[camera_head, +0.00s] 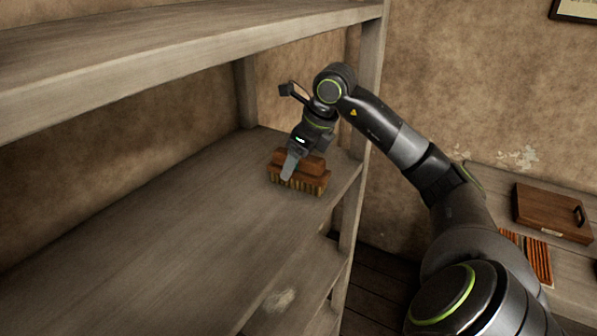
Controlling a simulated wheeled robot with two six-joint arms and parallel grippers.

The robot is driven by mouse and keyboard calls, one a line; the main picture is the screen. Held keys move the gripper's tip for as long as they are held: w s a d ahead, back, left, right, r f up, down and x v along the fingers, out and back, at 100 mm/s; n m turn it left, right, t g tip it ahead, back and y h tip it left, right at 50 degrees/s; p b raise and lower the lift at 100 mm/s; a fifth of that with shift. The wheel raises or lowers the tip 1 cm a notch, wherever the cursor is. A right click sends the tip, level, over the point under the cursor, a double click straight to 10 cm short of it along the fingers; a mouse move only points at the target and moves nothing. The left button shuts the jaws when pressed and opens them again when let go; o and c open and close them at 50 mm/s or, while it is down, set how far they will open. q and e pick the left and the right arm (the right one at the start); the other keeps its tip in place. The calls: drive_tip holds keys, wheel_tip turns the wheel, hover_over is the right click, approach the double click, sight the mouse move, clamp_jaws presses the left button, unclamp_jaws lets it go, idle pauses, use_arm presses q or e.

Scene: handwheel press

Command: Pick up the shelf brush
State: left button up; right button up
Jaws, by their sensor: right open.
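The shelf brush (313,182) has a reddish-brown wooden top and tan bristles. It sits bristles down on the middle shelf board (190,215), near the board's right end. My right gripper (289,172) comes down over the brush from above, with its jaws open. One grey finger shows in front of the brush's near side; the other finger is hidden behind the brush or the gripper body. I cannot tell whether the finger touches the brush. My left gripper is not in view.
An upper shelf board (170,60) runs above, and a right front post (362,130) stands close beside my right arm. A side table at the right holds a brown wooden case (552,212) and a striped item (530,256). The middle board is clear left of the brush.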

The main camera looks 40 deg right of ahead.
drive_tip(key=shift+f, duration=0.15)
idle(0.4)
drive_tip(key=c, duration=1.2)
drive_tip(key=shift+o, duration=0.2)
